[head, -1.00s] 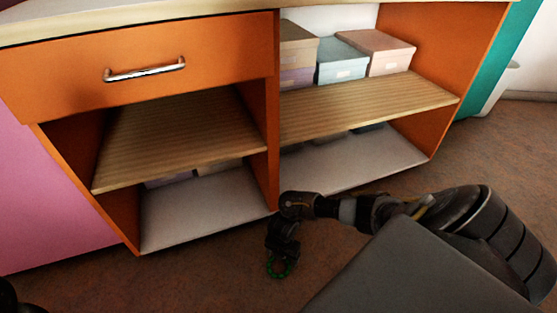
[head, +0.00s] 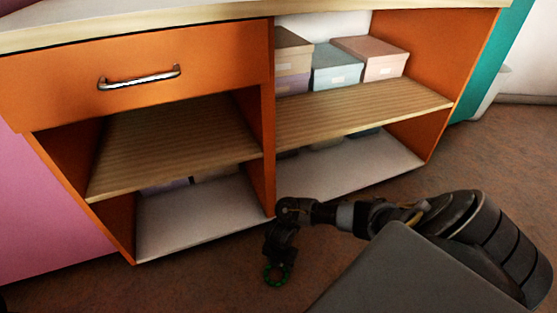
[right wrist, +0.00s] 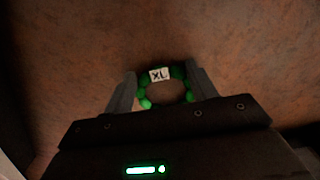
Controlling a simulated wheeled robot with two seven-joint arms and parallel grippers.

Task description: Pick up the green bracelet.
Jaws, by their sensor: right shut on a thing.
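The green bracelet (head: 277,281) is a ring of green beads. In the head view the bracelet hangs below the fingers, in front of the cabinet. My left gripper is not in view.
An orange cabinet (head: 269,150) with a drawer (head: 140,85) and open shelves stands ahead. Lidded boxes (head: 336,67) sit on its upper right shelf, and more are partly hidden below. Brown floor (head: 200,285) lies in front, clear around the gripper.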

